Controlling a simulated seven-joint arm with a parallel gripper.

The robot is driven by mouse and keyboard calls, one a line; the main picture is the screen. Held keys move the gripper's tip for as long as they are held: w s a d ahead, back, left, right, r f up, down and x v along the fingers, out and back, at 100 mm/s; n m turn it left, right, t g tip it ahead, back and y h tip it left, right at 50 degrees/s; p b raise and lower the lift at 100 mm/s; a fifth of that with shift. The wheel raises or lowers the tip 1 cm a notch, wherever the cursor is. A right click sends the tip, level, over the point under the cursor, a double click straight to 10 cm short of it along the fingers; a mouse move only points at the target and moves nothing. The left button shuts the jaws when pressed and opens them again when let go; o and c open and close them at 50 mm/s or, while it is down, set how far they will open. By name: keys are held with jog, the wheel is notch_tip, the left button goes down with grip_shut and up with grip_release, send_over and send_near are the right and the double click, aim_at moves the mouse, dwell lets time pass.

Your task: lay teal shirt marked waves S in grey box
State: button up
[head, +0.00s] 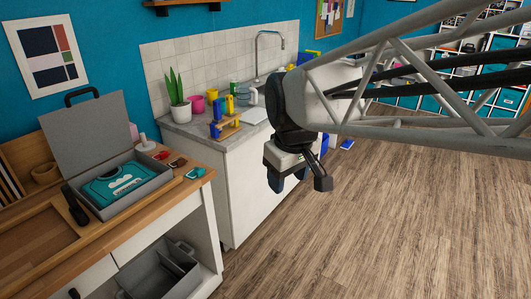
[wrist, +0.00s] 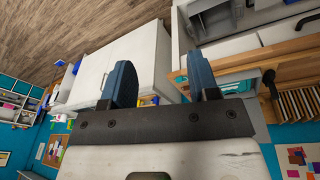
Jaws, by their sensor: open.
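A folded teal shirt (head: 122,182) with a white print lies flat inside the open grey box (head: 146,205) on the wooden bench at the left. The print is too small to read. The box's grey lid (head: 88,132) stands raised at the back. A strip of teal, apparently the shirt, also shows in the wrist view (wrist: 238,87), partly hidden behind my finger. My gripper (head: 298,182) is open and empty, in the air over the floor, well to the right of the box. Its two fingers are spread apart in the wrist view (wrist: 160,78).
The wooden bench (head: 35,245) also holds small red and brown items right of the box and a dark object at its left. A grey bin (head: 165,275) stands below. A counter with a plant (head: 178,98), cups and a sink is behind.

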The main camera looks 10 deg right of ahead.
jog(key=s+d+f+m, duration=0.2)
jog(key=s, duration=0.4)
jog(key=s+d+f+m, duration=0.2)
jog(key=s+f+m, duration=0.1)
jog(key=s, duration=0.3)
jog(key=shift+d, duration=0.35)
